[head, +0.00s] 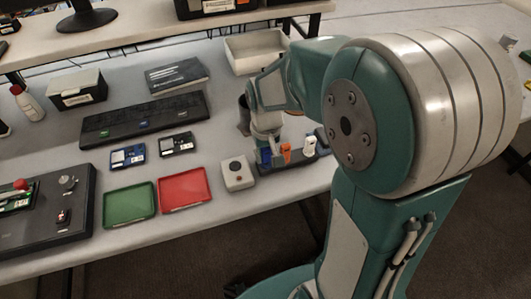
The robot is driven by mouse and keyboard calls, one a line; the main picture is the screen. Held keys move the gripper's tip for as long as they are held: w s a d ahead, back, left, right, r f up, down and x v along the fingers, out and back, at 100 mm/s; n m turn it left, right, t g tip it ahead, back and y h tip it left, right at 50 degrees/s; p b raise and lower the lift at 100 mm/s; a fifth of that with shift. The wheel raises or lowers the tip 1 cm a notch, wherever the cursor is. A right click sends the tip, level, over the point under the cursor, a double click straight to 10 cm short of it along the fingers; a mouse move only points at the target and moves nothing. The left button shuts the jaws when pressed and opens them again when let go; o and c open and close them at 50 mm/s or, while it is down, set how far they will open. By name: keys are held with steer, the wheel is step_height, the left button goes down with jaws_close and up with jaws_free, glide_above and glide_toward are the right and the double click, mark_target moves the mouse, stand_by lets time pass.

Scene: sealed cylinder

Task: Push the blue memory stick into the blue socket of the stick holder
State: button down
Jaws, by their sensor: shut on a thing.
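The stick holder (290,163) is a dark base near the front edge of the table, right of the middle of the head view. A blue piece (265,157) stands at its left end, with an orange stick and a white stick to the right. I take the blue piece as the blue memory stick. My gripper (266,143) points down right above it, shut on its upper part. The fingertips are small and partly hidden. The blue socket cannot be told apart from the stick, and I cannot tell how deep the stick sits.
A white box with a round button (237,173) stands just left of the holder. Red (184,188) and green (130,204) trays lie further left. A dark long panel (145,120) and a pale bin (254,51) are behind. My arm hides the table's right part.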

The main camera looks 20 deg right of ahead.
steer(key=shift+f, duration=0.55)
steer(key=shift+c, duration=1.8)
jaws_free()
step_height(320, 180, up, 12)
steer(key=shift+f, duration=0.1)
steer(key=s+r+t, duration=0.3)
steer(key=s+t, duration=0.2)
steer(key=s, duration=0.9)
steer(key=shift+r+t, duration=0.3)
steer(key=shift+r, duration=0.05)
